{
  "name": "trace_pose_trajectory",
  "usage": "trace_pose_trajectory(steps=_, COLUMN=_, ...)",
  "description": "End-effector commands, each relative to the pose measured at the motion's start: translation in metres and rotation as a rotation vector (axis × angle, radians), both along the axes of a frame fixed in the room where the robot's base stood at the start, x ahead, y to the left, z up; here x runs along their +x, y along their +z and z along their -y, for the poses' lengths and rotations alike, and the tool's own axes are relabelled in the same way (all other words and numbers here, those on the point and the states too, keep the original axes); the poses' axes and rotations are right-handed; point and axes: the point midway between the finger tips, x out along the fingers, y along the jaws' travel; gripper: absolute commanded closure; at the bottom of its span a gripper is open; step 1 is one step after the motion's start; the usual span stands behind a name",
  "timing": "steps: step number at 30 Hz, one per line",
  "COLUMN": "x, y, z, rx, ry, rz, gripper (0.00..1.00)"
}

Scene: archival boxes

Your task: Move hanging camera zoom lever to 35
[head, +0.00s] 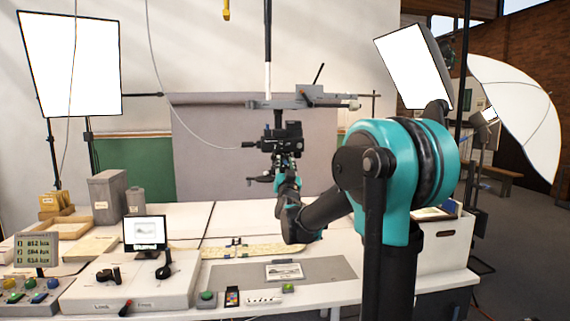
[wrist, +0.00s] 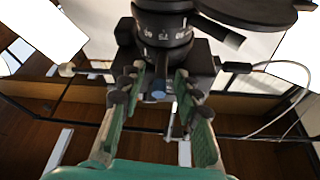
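The hanging camera (head: 283,137) is black and hangs from an overhead arm above the table in the head view. In the wrist view its lens barrel (wrist: 163,28), with white number marks, points down toward me. A thin lever-like rod (wrist: 172,122) shows between my fingers; I cannot tell whether this is the zoom lever. My gripper (wrist: 158,88) has its two fingers apart just under the lens, with a gap between them. It also shows just below the camera in the head view (head: 286,168). The lever's present setting is not readable, and I see no contact.
A white cable (wrist: 285,110) loops at the camera's right in the wrist view. Below the camera stands a white table with a grey mat (head: 335,268), a small monitor (head: 145,232) and control boxes. Softbox lights (head: 70,62) stand on both sides, with an umbrella (head: 520,110) at right.

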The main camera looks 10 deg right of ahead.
Motion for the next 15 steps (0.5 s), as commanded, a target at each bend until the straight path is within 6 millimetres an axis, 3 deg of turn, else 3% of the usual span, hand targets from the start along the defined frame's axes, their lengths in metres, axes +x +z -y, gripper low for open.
trace_pose_trajectory(steps=12, x=0.0082, y=0.0032, z=0.0007, rx=0.001, ry=0.000, rz=0.000, gripper=0.68)
trace_pose_trajectory(steps=15, x=0.0082, y=0.0032, z=0.0006, rx=0.001, ry=0.000, rz=0.000, gripper=0.79)
